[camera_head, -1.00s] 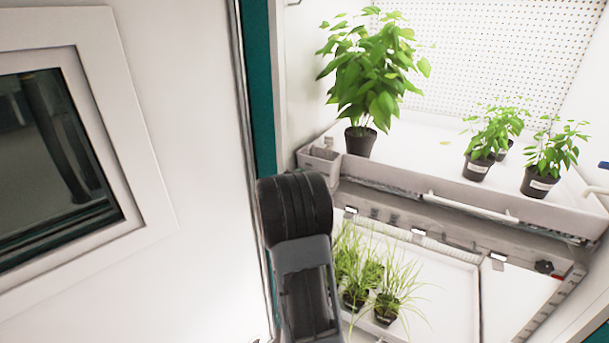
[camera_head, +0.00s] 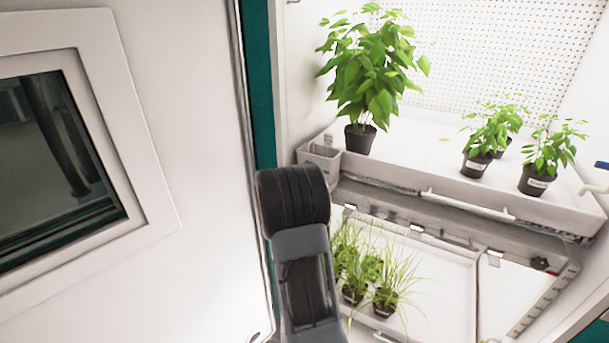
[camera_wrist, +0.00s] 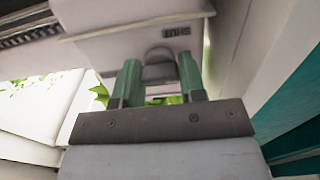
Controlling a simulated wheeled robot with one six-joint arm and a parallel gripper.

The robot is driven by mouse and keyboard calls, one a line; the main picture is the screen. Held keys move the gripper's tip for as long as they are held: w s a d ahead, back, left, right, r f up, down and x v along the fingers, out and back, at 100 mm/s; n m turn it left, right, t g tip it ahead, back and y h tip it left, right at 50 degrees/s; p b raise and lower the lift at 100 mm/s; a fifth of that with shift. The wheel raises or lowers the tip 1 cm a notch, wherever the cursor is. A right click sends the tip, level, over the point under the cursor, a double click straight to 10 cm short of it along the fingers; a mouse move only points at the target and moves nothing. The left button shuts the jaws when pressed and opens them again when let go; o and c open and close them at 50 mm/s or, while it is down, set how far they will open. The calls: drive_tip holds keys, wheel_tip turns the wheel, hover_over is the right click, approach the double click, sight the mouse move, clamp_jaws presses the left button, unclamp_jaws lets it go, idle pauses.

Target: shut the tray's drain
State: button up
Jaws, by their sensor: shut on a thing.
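In the wrist view my gripper (camera_wrist: 159,72) has its two green fingers on either side of a grey rounded piece, which looks like the drain's handle (camera_wrist: 158,54), and is shut on it. The handle is in front of a pale panel (camera_wrist: 110,44) with the word SHUT (camera_wrist: 176,31) upside down beside the handle. In the head view the upper white tray (camera_head: 470,192) carries potted plants. My arm covers the space below its left corner, so my gripper and the drain are hidden there.
A small grey bin (camera_head: 322,158) sits at the upper tray's left corner. A leafy plant (camera_head: 370,75) stands beside it. Grass pots (camera_head: 385,300) stand on a lower tray. A white door with a window (camera_head: 60,150) is close on the left.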

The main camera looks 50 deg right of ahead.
drive_tip(key=o, duration=0.9)
drive_tip(key=b+v, duration=0.3)
drive_tip(key=v, duration=1)
drive_tip(key=shift+a, duration=0.4)
